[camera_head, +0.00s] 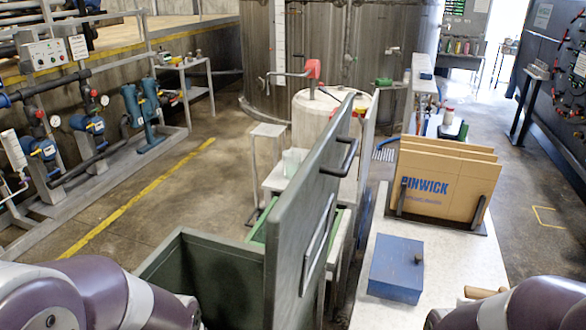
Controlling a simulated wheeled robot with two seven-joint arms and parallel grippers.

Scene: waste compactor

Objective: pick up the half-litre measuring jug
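A pale, translucent cup-shaped vessel (293,162) stands upright on a white table (274,180) behind the raised green lid. It may be the measuring jug, but it is too small for me to read any marks or see a handle. The lid's edge is close to its right side. Purple and white links of my arms show at the bottom left and bottom right corners. Both of my grippers are outside the picture, so I cannot see what they hold.
A green bin (205,270) with its upright lid (305,200) fills the middle foreground. On the right, a white bench (455,262) holds a blue box (396,268) and cardboard sheets (445,180) in a rack. Floor left of the bin is clear.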

